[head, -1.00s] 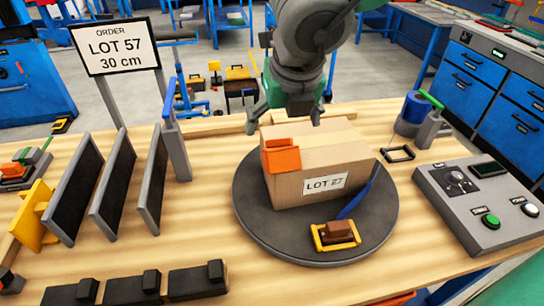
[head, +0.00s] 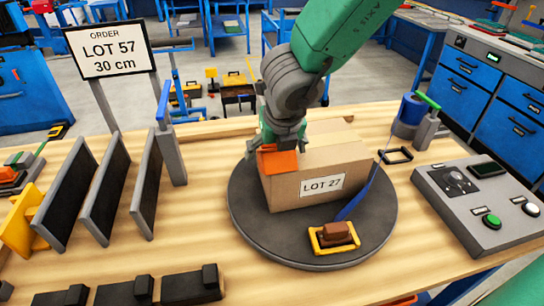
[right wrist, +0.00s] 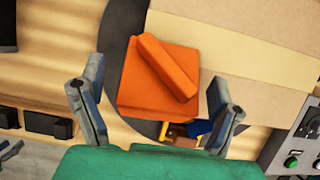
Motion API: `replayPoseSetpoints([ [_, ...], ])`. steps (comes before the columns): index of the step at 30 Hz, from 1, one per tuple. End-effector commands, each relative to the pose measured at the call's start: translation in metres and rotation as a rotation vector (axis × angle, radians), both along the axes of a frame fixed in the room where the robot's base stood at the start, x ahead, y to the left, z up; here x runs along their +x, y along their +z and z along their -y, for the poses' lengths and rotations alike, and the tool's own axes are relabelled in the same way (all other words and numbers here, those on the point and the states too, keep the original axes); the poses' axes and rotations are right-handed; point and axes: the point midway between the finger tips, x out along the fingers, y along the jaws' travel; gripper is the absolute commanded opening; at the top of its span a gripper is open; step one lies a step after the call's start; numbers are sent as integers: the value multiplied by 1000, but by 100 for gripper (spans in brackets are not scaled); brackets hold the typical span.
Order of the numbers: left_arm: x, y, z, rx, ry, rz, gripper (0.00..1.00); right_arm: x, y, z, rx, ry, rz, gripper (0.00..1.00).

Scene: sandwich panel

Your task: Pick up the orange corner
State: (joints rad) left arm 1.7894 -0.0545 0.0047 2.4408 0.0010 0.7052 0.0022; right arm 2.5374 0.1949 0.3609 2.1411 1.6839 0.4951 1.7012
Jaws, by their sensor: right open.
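The orange corner (head: 279,164) sits on the near left top corner of a cardboard box (head: 345,160) labelled LOT 27. In the right wrist view the orange corner (right wrist: 158,80) lies between and ahead of the two fingers, with a raised diagonal ridge on it. My right gripper (head: 272,150) is open right above and behind the corner in the head view and partly covers it. In the right wrist view the fingers (right wrist: 158,112) stand apart on either side, with no contact visible. My left gripper is not in view.
The box stands on a dark round turntable (head: 245,220) with a yellow-framed brown block (head: 335,235) and a blue strap in front. Grey dividers (head: 105,195) stand left. A control box (head: 480,205) is at right. Bare wood lies between dividers and turntable.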

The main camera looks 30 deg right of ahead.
Motion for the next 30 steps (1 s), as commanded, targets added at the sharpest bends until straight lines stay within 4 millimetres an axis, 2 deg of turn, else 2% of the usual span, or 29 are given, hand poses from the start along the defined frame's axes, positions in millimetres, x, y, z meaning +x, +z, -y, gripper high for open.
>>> replayPoseSetpoints([
  [5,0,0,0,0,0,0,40,-1,1,0,0,0,2,84],
  [9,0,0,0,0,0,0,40,0,1,0,1,0,1,35],
  [12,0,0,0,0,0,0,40,0,1,0,1,0,1,26],
  [23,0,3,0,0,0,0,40,0,8,0,0,1,2,26],
  [26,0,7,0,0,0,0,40,0,18,0,2,-1,4,26],
  [30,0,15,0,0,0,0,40,0,43,0,3,0,6,26],
])
